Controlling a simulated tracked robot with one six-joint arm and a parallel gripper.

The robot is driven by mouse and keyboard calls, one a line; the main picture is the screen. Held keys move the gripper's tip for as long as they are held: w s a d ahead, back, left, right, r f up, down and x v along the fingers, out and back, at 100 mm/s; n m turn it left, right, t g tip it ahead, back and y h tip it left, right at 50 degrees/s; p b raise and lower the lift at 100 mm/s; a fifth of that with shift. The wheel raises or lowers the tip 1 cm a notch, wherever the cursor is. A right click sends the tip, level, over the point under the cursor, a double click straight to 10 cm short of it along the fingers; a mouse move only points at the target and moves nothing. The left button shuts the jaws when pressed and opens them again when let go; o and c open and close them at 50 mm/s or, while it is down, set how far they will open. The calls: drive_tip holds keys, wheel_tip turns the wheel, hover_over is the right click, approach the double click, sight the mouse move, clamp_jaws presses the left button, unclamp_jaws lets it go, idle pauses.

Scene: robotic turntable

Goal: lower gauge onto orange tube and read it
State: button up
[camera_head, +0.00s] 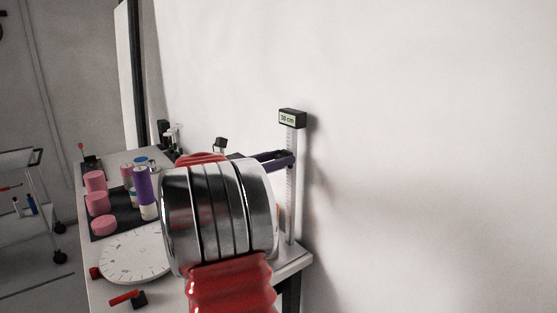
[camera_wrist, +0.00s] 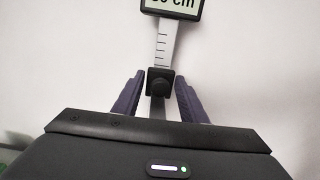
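The height gauge stands upright at the right rear of the table, with a ruled post (camera_head: 291,185) and a display (camera_head: 288,118) on top. The display ends in "cm"; its digits are too small to read surely in the head view and are cut off in the wrist view. My gripper (camera_wrist: 160,80) has purple fingers on both sides of the gauge's black slider knob (camera_wrist: 159,83), very close to it. I cannot tell whether they press on it. A thin orange sliver (camera_head: 279,213) shows between my arm and the post; the rest of the tube is hidden.
A white round dial (camera_head: 135,257) lies on the table's left. Pink cylinders (camera_head: 98,203) and a purple tube (camera_head: 144,187) stand on a dark mat. A red-handled piece (camera_head: 126,297) lies at the front. A wall is close behind the gauge.

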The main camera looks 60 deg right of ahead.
clamp_jaws()
idle(0.3)
